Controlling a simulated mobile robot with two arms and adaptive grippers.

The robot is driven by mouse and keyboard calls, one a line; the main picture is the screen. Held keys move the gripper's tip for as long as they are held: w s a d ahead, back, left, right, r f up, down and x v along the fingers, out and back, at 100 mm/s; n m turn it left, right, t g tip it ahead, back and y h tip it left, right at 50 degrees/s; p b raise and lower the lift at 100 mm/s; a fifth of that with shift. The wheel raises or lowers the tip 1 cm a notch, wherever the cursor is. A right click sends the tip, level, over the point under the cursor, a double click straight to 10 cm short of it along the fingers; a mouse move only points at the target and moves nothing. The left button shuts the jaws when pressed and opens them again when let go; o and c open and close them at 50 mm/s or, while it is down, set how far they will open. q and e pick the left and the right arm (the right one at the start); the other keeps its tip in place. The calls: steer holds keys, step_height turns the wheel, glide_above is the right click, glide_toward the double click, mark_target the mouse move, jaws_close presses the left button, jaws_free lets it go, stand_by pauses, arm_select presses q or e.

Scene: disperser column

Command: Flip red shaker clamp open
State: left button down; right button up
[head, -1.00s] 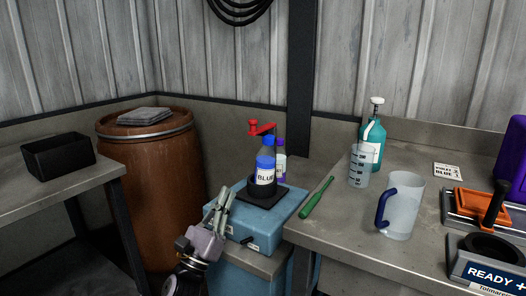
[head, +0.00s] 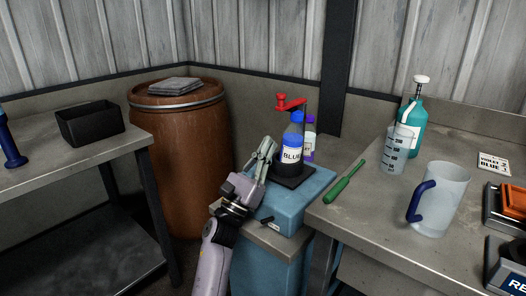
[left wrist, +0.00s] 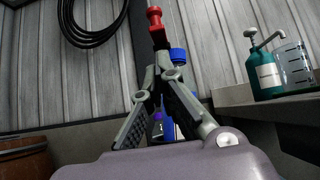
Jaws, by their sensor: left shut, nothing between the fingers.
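The red shaker clamp (head: 291,103) sticks out sideways above the bottles on the blue shaker (head: 282,205), its knob at the left end. It also shows in the left wrist view (left wrist: 155,20), just above the fingertips. A blue-capped bottle labelled BLUE (head: 291,156) stands upright on the shaker's black plate, with a purple-capped bottle (head: 309,140) partly hidden behind it. My left gripper (head: 268,147) is shut and empty, pointing up, left of the BLUE bottle and below the clamp's knob. I cannot tell whether it touches the bottle. My right gripper is not in view.
A green stick (head: 344,181), a jug with a blue handle (head: 440,200), a beaker (head: 394,155) and a teal pump bottle (head: 412,125) stand or lie on the right bench. A rusty barrel (head: 185,150) and a black bin (head: 90,124) are left.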

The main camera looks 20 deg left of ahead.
arm_select(q)
steer(key=x, duration=0.6)
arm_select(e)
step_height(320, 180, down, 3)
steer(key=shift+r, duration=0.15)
arm_select(q)
steer(key=shift+w, duration=0.1)
steer(key=shift+p, duration=0.35)
